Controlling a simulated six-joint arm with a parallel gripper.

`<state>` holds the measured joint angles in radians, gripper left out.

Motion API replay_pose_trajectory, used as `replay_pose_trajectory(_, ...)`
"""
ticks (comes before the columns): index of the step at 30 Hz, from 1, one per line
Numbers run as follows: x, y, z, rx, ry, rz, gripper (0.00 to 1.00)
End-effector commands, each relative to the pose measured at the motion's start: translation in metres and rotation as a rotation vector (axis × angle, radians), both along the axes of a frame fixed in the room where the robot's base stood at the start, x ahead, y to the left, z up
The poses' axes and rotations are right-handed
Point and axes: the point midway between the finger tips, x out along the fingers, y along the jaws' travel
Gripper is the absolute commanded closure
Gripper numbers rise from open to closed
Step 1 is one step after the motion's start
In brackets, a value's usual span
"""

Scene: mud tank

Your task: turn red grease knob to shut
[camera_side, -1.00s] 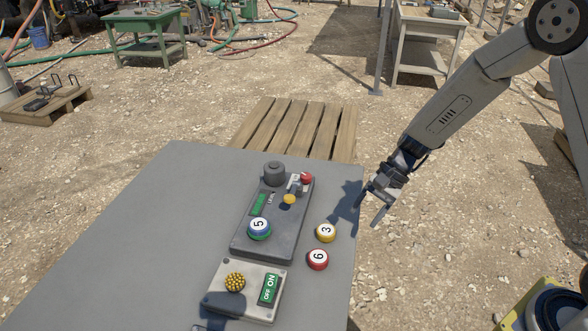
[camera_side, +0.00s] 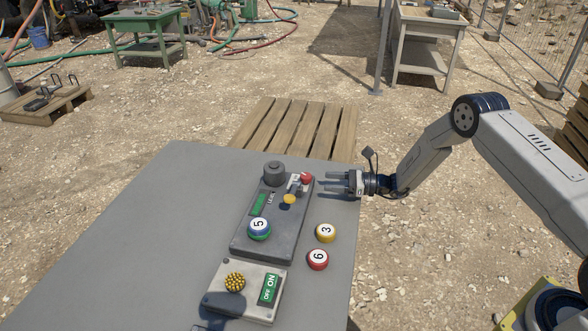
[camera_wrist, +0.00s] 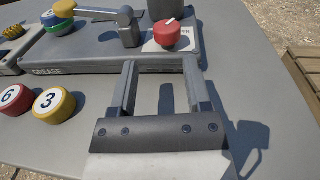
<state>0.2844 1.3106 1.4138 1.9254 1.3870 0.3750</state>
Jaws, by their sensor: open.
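The red grease knob (camera_side: 306,178) sits at the far right end of the dark grey panel box (camera_side: 252,230). In the wrist view the red knob (camera_wrist: 167,33) has a pale pointer line on top and stands on a white label partly reading "EN". My gripper (camera_side: 322,181) is level beside the box, its fingers pointing left toward the knob. In the wrist view my gripper (camera_wrist: 160,62) is open and empty, with the knob just beyond the fingertips. No contact with the knob is visible.
A lever with a yellow end (camera_side: 289,199) stands close to the knob, and a dark cylinder (camera_side: 274,173) is behind it. Discs numbered 3 (camera_side: 325,232) and 6 (camera_side: 318,259) lie right of the box. A lighter ON/OFF box (camera_side: 243,291) is nearer the front. The table's left side is clear.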

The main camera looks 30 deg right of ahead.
Motion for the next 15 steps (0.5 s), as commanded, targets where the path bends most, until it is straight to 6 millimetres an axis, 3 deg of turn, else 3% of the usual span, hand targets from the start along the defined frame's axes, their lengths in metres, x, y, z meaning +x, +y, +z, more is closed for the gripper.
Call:
replay_pose_trajectory(6, 0.0043, -0.0064, -0.0025, 0.035, -0.008, -0.033, 0.38)
replay_pose_trajectory(15, 0.0092, 0.0011, -0.0026, 0.033, -0.008, -0.029, 0.38)
